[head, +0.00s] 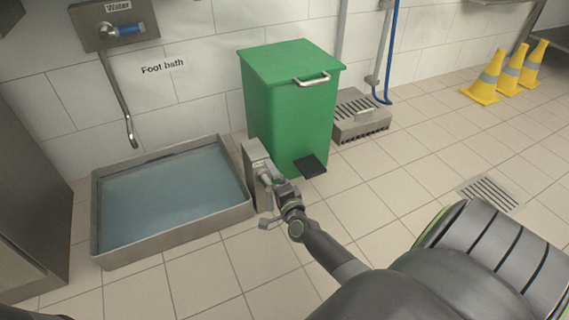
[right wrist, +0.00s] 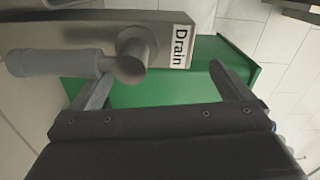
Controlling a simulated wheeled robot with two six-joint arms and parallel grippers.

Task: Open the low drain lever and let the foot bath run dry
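The foot bath (head: 245,212) is a shallow steel basin on the floor, holding bluish water. A grey steel drain post (head: 253,155) stands at its right side. In the right wrist view, the post carries a "Drain" label (right wrist: 181,47) and a grey lever (right wrist: 55,62) on a round pivot (right wrist: 135,50). The lever points left in that view. My right gripper (head: 272,184) is at the post, close to the lever. In the wrist view its fingers (right wrist: 162,75) are spread apart with nothing clamped between them; whether one touches the lever I cannot tell. My left gripper is not in view.
A green pedal bin (head: 290,105) stands right behind the post. A water tap (head: 125,30) with a blue handle and hanging spout is on the wall above the bath. A steel floor box (head: 360,116) and yellow cones (head: 485,78) are farther right. Open tiles lie in front.

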